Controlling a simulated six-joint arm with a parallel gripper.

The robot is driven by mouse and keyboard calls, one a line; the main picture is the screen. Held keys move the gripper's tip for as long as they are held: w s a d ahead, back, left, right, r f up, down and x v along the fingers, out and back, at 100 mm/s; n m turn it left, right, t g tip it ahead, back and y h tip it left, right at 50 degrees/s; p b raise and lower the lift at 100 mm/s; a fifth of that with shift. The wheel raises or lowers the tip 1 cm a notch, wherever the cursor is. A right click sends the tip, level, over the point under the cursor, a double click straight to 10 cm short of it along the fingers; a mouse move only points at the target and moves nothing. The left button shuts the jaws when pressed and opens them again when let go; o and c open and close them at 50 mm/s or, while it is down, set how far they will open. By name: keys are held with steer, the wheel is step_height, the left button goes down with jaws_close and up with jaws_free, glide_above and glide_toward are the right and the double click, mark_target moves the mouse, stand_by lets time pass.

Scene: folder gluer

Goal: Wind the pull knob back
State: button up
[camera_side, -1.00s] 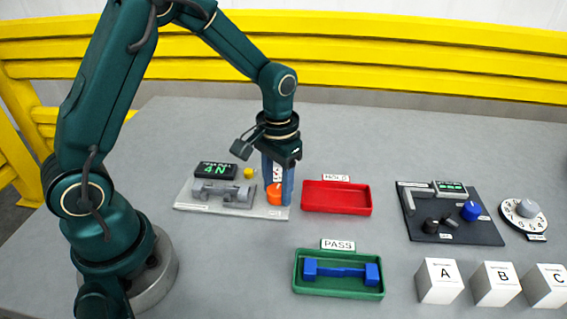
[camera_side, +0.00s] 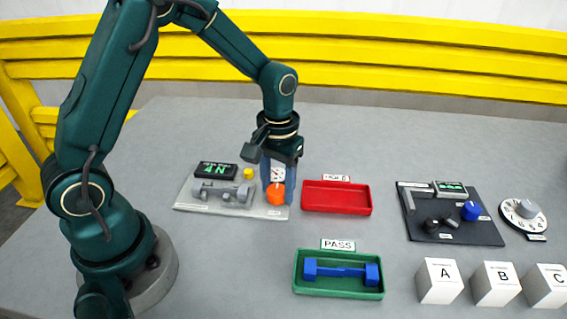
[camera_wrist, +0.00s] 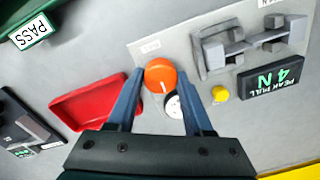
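The orange pull knob (camera_side: 276,194) is at the right end of the light base plate. It has a short white mark, seen in the wrist view (camera_wrist: 160,73). My gripper (camera_side: 278,187) points down over it, with one blue finger on each side. In the wrist view the fingertips (camera_wrist: 160,80) meet the knob's two edges, and it looks shut on the knob. A round white dial (camera_wrist: 174,106) stands close behind the knob, between the fingers. The black peak-pull display (camera_wrist: 271,82) shows green characters that look like 4 N.
The grey clamp fixture (camera_side: 222,192) and yellow button (camera_side: 248,173) share the plate. A red tray (camera_side: 337,198) is just right of it. A green tray (camera_side: 299,289) holds a blue part (camera_side: 340,270). A black gauge board (camera_side: 450,228) and lettered blocks (camera_side: 440,282) stand further right.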

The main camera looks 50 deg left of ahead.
mark_target(278, 189)
steer(key=shift+o, duration=1.4)
steer(key=shift+r, duration=2.6)
steer(key=shift+d, duration=0.1)
steer(key=s+d+r+t, duration=0.1)
steer(key=s+r+t, duration=0.3)
steer(key=r, duration=0.5)
steer(key=s+d+m+t, duration=0.1)
steer(key=s+m, duration=0.2)
steer(key=s, duration=0.6)
steer(key=shift+d+f+m+t, duration=0.15)
steer(key=shift+f+m+t, duration=0.05)
steer(key=shift+m+t, duration=0.1)
